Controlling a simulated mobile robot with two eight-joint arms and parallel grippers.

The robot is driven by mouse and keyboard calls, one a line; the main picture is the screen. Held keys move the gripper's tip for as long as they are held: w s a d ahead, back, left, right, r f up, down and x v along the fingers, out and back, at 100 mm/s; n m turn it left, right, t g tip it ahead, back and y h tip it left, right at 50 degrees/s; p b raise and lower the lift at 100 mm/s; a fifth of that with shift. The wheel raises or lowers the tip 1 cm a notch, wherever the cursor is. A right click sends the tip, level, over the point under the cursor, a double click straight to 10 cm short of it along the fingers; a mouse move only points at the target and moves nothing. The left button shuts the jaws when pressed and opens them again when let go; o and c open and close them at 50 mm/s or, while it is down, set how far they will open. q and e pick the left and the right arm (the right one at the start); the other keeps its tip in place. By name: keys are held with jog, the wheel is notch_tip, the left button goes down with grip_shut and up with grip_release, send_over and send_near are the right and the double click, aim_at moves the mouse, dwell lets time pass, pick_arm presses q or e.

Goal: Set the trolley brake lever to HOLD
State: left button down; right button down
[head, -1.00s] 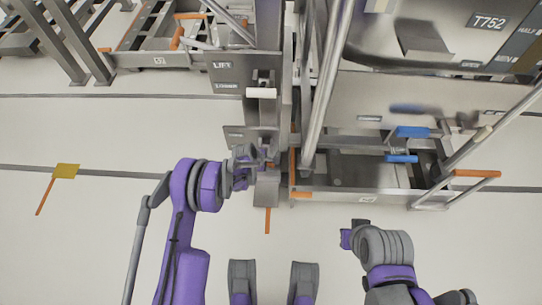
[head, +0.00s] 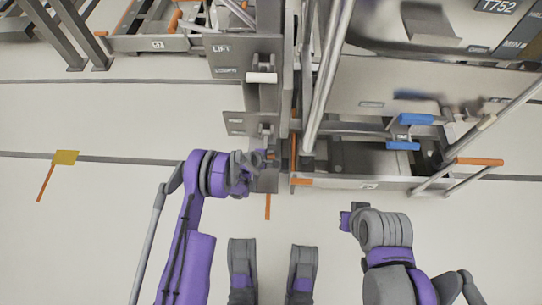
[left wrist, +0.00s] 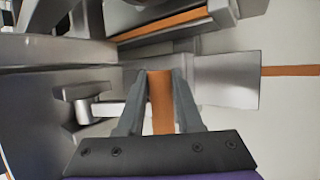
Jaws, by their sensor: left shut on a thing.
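My left gripper (head: 266,160) is at the lower front of the grey post, below a small labelled plate (head: 237,123) whose text I cannot read. In the left wrist view its two fingers (left wrist: 158,85) are closed on either side of an orange handle (left wrist: 161,105), seemingly the brake lever.
A white-gripped lever (head: 262,78) sits on the LIFT plate (head: 233,48) above. Blue handles (head: 403,146) and an orange-gripped bar (head: 479,161) are on the right. A slanted silver tube (head: 325,85) stands close right of the post. The floor at left is clear around a yellow marker (head: 66,157).

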pick_arm(q)
jog(key=shift+f, duration=0.15)
jog(key=c, duration=1)
grip_release()
jog(key=o, duration=0.4)
jog(key=shift+f, duration=0.1)
jog(key=p+v, duration=0.2)
jog(key=v, duration=0.9)
jog(key=shift+w+p, duration=0.1)
jog(key=shift+p, duration=0.25)
